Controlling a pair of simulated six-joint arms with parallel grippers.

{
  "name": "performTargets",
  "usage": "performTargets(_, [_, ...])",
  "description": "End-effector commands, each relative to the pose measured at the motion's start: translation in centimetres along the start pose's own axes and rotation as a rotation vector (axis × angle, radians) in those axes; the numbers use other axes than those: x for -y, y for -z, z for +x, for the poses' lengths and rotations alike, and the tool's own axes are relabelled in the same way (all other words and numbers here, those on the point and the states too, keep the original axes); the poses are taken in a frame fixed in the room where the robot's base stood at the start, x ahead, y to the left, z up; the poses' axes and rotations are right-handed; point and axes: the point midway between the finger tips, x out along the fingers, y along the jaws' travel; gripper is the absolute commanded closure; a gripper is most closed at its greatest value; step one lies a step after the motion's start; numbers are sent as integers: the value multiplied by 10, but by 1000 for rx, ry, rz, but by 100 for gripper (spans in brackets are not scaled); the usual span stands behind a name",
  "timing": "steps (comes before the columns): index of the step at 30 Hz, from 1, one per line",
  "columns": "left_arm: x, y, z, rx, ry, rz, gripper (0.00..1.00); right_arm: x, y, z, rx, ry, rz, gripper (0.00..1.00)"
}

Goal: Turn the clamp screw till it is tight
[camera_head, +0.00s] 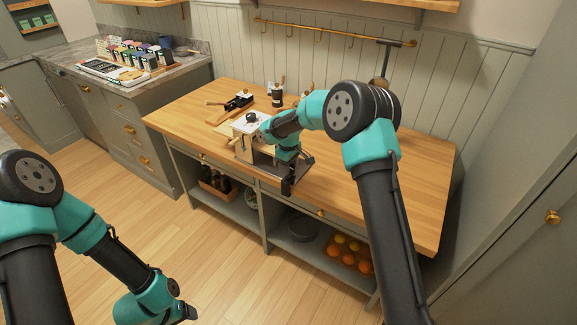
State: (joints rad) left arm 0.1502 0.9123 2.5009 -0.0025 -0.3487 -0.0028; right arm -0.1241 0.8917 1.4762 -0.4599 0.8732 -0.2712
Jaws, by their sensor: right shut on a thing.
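A small pale machine with a black knob on top (247,124) stands at the front edge of the wooden worktop, its dark base at the edge. My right gripper (287,186) reaches down at the front edge, beside this base. It is shut on the clamp screw, which is mostly hidden by the gripper and arm. How far the screw is turned cannot be seen. My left gripper (188,312) hangs low over the floor at the bottom of the view, far from the worktop; its jaws are too small and turned away to tell.
A shelf below holds a tray of orange fruit (349,253). The worktop's right end is clear.

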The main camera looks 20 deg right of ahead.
Motion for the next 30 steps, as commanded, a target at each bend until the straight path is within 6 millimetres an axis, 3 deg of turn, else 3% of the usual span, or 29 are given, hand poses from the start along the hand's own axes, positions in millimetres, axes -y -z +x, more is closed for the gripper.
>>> performTargets(14, [0,0,0,0,0,0,31,-1,0,0,0,0,148,80])
performTargets(30, [0,0,0,0,0,0,31,-2,-1,0,0,0,588,80])
